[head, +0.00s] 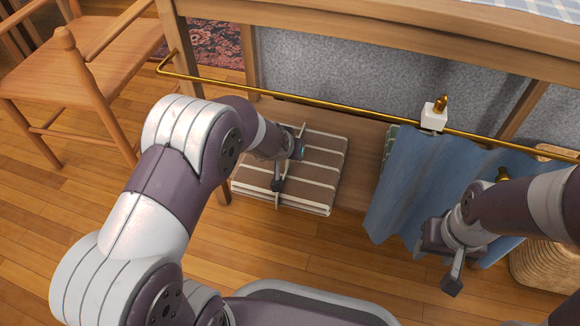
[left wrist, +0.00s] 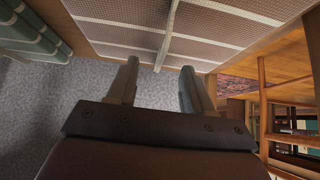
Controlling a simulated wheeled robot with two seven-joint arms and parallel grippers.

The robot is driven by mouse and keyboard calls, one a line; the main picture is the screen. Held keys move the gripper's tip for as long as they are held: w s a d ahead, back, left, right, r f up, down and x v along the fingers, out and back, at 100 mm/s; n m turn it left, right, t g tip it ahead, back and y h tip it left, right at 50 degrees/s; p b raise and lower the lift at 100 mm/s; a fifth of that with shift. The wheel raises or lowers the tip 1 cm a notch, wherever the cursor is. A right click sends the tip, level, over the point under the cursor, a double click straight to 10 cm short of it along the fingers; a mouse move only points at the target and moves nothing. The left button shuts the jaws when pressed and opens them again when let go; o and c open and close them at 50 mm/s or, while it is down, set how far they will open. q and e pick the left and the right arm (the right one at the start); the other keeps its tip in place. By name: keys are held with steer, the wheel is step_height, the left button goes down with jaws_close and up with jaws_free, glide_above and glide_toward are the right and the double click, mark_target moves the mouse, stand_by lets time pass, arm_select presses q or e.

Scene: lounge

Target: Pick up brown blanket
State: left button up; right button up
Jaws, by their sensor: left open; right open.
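The brown blanket (head: 325,165) is folded, has cream stripes, and lies on the low wooden shelf under the table in the head view. It also fills the top of the left wrist view (left wrist: 125,35). My left gripper (head: 288,168) is at the blanket's left half, with its jaws apart; the arm hides part of the blanket. In the left wrist view the two fingers (left wrist: 160,68) stand apart and point toward the blanket, and whether they touch it is unclear. My right gripper (head: 437,262) is open in front of the blue curtain, away from the blanket.
A brass rod (head: 330,103) crosses above the blanket, with the blue curtain (head: 410,190) hanging at right. A green folded cloth (left wrist: 30,35) lies beside the blanket. A wooden chair (head: 80,75) stands at left, a woven basket (head: 540,265) at right.

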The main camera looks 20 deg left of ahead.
arm_select(q)
steer(key=b+x, duration=0.2)
steer(key=x, duration=0.2)
steer(key=shift+w+a+f, duration=0.1)
steer(key=shift+w+f, duration=0.1)
steer(key=shift+f, duration=0.15)
steer(key=shift+r, duration=0.1)
steer(key=shift+c, duration=0.3)
jaws_close()
stand_by(0.6)
